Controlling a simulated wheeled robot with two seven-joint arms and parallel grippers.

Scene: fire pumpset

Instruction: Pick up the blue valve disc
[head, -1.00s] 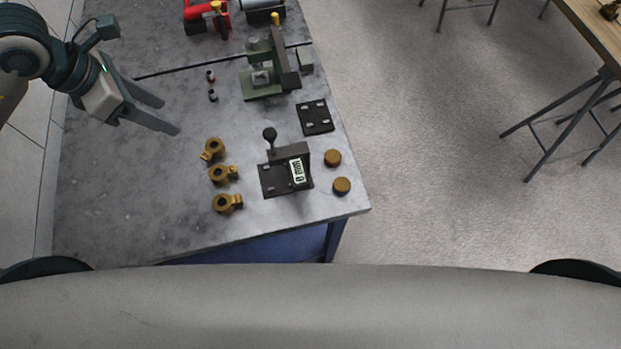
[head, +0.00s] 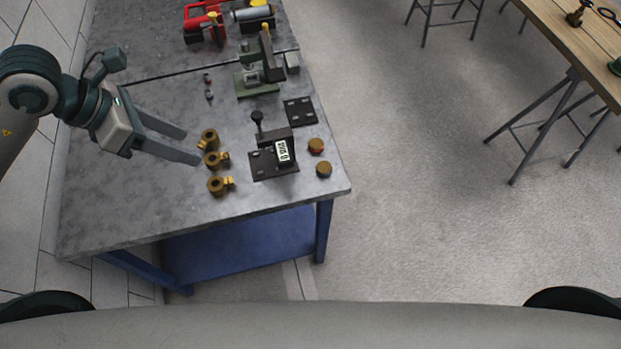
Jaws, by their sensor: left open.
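No clearly blue disc shows in the head view. Two small dark-and-reddish pieces, a far one (head: 207,78) and a near one (head: 209,94), stand on the grey bench top (head: 130,195); they are too small to tell their exact colour or kind. My left gripper (head: 193,147) is open and empty over the left part of the bench, its two fingers pointing right. Its tips appear beside the brass ring-shaped fittings, a far one (head: 209,138), a middle one (head: 215,160) and a near one (head: 219,185). My right gripper is not in view.
A black fixture with a display (head: 273,160) stands right of the fittings, with two round brass caps (head: 316,146) beside it. Behind are a dark plate (head: 299,111), a green press (head: 257,82) and a red pump part (head: 205,22). The left front bench top is clear.

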